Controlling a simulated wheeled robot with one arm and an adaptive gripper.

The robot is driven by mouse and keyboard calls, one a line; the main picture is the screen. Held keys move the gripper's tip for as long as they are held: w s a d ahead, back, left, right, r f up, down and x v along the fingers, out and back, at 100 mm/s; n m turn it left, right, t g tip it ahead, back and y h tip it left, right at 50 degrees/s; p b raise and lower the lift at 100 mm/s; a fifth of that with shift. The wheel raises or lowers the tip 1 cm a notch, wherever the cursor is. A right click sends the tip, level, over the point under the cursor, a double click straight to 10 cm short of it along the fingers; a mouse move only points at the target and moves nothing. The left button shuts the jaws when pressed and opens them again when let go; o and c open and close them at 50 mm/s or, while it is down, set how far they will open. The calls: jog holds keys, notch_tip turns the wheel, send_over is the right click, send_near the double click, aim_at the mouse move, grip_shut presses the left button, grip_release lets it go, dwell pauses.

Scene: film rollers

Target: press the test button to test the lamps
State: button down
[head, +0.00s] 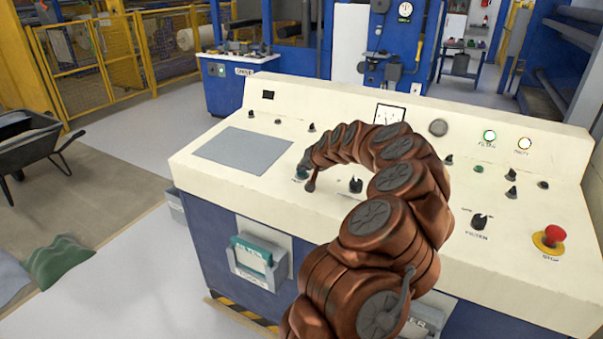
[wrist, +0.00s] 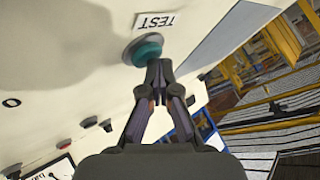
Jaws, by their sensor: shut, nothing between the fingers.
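The test button (wrist: 143,50) is a round teal button on a grey collar, with a TEST label (wrist: 155,21) beside it in the wrist view. In the head view the button (head: 300,174) sits on the cream console, left of the arm. My gripper (wrist: 158,66) is shut and empty. Its fingertips overlap the button's edge in the wrist view; I cannot tell whether they touch it. In the head view my gripper (head: 311,184) is beside the button, partly hidden by my wrist. Two lamps, one green-rimmed (head: 489,136) and one amber-rimmed (head: 525,144), have pale centres.
The cream console (head: 225,178) also carries a red stop button (head: 554,234) on a yellow base, black knobs (head: 479,222), a gauge (head: 389,115) and a flat grey panel (head: 243,150). A wheelbarrow (head: 35,143) stands on the floor to the left.

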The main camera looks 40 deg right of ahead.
aim_at(302, 175)
jog(key=shift+a+r, duration=0.1)
jog(key=shift+r, duration=0.65)
jog(key=shift+r, duration=0.15)
jog(key=shift+a+r, duration=0.2)
jog(key=shift+r, duration=2.15)
